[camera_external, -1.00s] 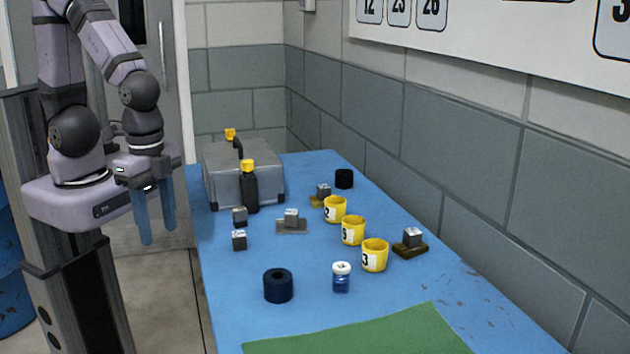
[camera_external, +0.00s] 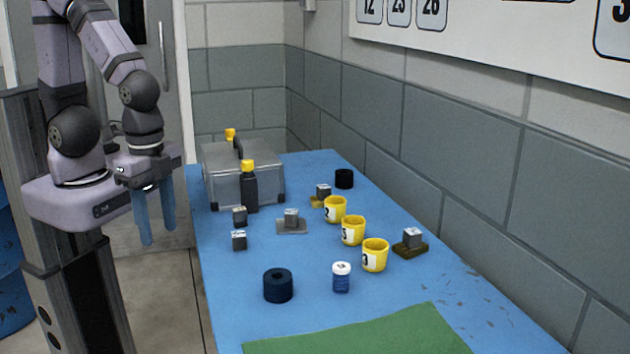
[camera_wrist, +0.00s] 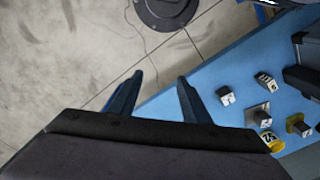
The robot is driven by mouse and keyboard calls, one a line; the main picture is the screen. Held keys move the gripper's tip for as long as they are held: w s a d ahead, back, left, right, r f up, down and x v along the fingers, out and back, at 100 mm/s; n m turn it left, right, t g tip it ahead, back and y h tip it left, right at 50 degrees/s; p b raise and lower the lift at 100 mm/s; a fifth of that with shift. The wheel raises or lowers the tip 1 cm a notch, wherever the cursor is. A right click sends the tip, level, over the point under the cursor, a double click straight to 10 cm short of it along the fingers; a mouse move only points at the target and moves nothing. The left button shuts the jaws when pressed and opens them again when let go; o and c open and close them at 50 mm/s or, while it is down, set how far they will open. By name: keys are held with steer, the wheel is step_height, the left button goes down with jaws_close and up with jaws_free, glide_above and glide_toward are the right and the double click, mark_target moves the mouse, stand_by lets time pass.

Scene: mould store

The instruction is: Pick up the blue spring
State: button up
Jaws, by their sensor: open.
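A short, thick dark blue cylinder with a hole in its top (camera_external: 278,286) stands upright on the blue table in the external view. It looks like the blue spring, though no coils can be made out. My gripper (camera_external: 158,234) hangs left of the table, fingers down, well apart from the cylinder. Its two blue fingers are spread and empty. In the wrist view my gripper (camera_wrist: 160,76) shows open over the floor and table edge; the cylinder does not show there.
A small jar with a white lid (camera_external: 341,278) stands right of the cylinder. Several yellow cups (camera_external: 353,231), small metal blocks (camera_external: 239,240), a black bottle (camera_external: 250,192) and a grey case (camera_external: 226,179) are farther back. A green mat (camera_external: 365,333) lies in front.

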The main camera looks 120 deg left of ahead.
steer(key=shift+o, duration=0.8)
